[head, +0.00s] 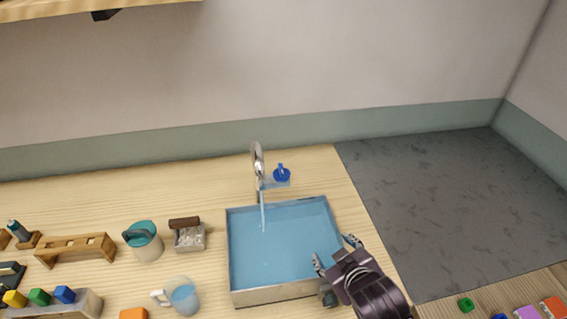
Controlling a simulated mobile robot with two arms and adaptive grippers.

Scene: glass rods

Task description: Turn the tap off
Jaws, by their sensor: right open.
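The tap (258,163) is a curved silver spout behind the sink, with a stream of water (263,212) running from it. Its blue handle (282,175) sits just right of the spout. The sink basin (280,293) below holds blue water. My right gripper (334,252) is open and empty over the basin's right front part. It is in front of the tap and to the right of it, apart from the handle. My left gripper is not in view.
A white mug (184,298), a jug with a teal top (144,241) and a small box (188,236) stand left of the basin. A wooden rack (76,248) and coloured blocks (40,297) are further left. The counter behind my right gripper is clear near the handle.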

